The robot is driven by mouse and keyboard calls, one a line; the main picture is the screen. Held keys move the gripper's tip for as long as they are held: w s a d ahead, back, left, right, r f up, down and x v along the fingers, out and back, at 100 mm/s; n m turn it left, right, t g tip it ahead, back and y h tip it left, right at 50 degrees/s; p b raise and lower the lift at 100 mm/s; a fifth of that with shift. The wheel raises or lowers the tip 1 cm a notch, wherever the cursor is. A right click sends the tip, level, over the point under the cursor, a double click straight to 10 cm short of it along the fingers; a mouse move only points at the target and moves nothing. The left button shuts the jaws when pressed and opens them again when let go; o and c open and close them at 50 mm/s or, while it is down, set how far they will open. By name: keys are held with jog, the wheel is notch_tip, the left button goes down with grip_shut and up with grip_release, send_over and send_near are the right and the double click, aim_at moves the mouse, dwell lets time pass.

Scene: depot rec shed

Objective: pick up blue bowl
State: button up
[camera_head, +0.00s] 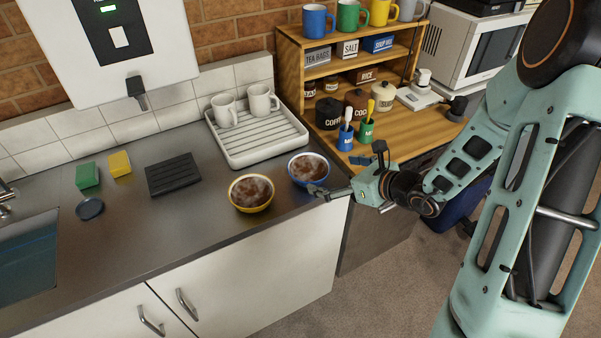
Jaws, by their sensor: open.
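A blue bowl (308,169) with brown contents stands upright on the steel counter, near its right end. My gripper (345,175) is open and just to the right of the blue bowl, beyond the counter's right edge. A yellow bowl (251,193) with similar brown contents stands to the left and slightly nearer, a small gap from the blue one.
A white drying rack (257,143) with two white mugs stands behind the bowls. A wooden shelf unit (290,75) holds jars and coloured mugs at the back right. Sponges (88,176) and a black ridged mat (173,175) lie left. The counter front (190,225) is clear.

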aim_at(298, 163)
jog(key=shift+m, duration=0.3)
jog(key=x, duration=0.5)
jog(key=shift+w, duration=0.35)
jog(key=shift+p+x, duration=0.85)
jog(key=shift+x, duration=1.8)
jog(key=c, duration=1.3)
jog(key=shift+c, duration=0.5)
